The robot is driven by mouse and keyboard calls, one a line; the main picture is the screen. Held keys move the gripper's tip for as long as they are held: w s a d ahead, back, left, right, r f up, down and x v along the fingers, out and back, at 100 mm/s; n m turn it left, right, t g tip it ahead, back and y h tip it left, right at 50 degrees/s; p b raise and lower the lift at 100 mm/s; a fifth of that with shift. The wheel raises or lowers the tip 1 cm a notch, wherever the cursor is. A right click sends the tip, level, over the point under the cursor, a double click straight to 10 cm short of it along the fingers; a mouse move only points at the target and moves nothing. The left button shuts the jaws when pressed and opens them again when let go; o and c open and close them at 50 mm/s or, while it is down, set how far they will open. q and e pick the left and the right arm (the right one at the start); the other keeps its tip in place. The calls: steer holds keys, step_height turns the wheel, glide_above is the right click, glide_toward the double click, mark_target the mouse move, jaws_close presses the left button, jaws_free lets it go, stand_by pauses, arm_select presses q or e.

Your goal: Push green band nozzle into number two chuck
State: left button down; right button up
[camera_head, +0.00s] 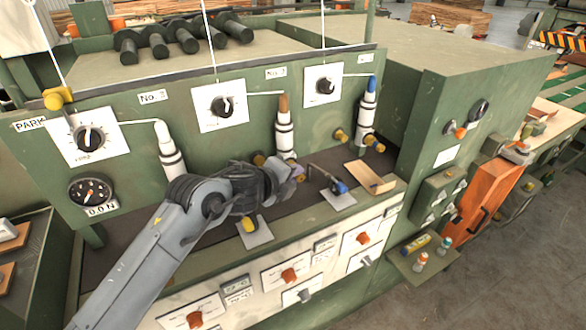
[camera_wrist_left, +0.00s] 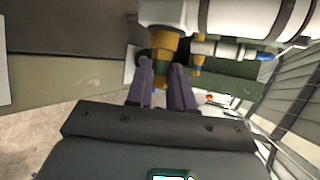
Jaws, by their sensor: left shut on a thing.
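My left gripper (camera_head: 292,172) is at the foot of the middle head (camera_head: 284,128), which has a brown top and appears to be number two. In the left wrist view, its purple fingers (camera_wrist_left: 163,88) are shut around a nozzle with a green band (camera_wrist_left: 162,70). The nozzle's brass part (camera_wrist_left: 164,46) lies beyond the fingers, against or just below the pale chuck body (camera_wrist_left: 163,12). I cannot tell how far it is seated. In the head view the gripper largely hides the nozzle and chuck. My right gripper is in neither view.
A white-topped head (camera_head: 168,150) stands left and a blue-topped head (camera_head: 367,102) right. A yellow nozzle (camera_head: 248,226) and a blue-marked part (camera_head: 339,187) rest on pale pads below. A wooden tray (camera_head: 369,178) is at the right. A side shelf (camera_head: 432,264) holds small bottles.

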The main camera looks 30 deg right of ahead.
arm_select(q)
steer(key=shift+w, duration=0.1)
steer(key=c, duration=0.9)
jaws_free()
steer(key=shift+a, duration=0.1)
